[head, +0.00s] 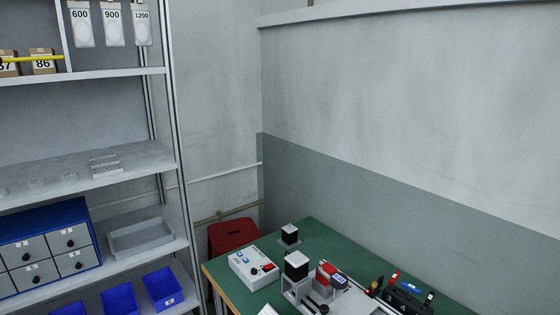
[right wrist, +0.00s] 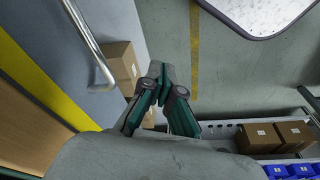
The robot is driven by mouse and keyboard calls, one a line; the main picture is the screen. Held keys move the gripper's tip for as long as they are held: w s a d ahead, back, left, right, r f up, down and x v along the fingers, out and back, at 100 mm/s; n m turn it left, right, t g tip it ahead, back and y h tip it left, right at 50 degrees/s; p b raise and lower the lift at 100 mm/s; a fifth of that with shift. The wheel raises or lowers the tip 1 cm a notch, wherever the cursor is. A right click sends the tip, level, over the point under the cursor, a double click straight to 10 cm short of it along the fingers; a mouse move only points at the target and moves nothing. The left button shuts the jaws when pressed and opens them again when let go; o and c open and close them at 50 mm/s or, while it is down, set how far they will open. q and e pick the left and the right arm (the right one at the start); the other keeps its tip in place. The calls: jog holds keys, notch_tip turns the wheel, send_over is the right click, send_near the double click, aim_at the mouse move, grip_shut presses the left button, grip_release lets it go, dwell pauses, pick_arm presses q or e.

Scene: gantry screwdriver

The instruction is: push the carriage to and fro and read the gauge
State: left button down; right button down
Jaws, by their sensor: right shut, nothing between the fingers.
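In the head view, a grey metal fixture (head: 345,302) stands on the green bench top (head: 325,240), cut off by the bottom edge. A red block with a small dark display (head: 340,280) sits on it; this looks like the carriage with the gauge, and its reading is too small to make out. A white-topped black block (head: 296,264) stands at its left. My right gripper (right wrist: 160,70) shows in the right wrist view, shut and empty, above the floor and away from the bench. My left gripper is in no view.
A white control box (head: 252,270) with a red button lies on the bench, with a red stool (head: 232,232) behind it. Shelving (head: 90,180) with bins stands at left. In the right wrist view, cardboard boxes (right wrist: 273,136) and a metal rail (right wrist: 90,45) are near the gripper.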

jog(key=s+d+f+g+b, duration=0.1)
jog(key=s+d+f, duration=0.2)
jog(key=s+f, duration=1.4)
jog(key=shift+f, duration=0.75)
jog(key=shift+b, duration=0.3)
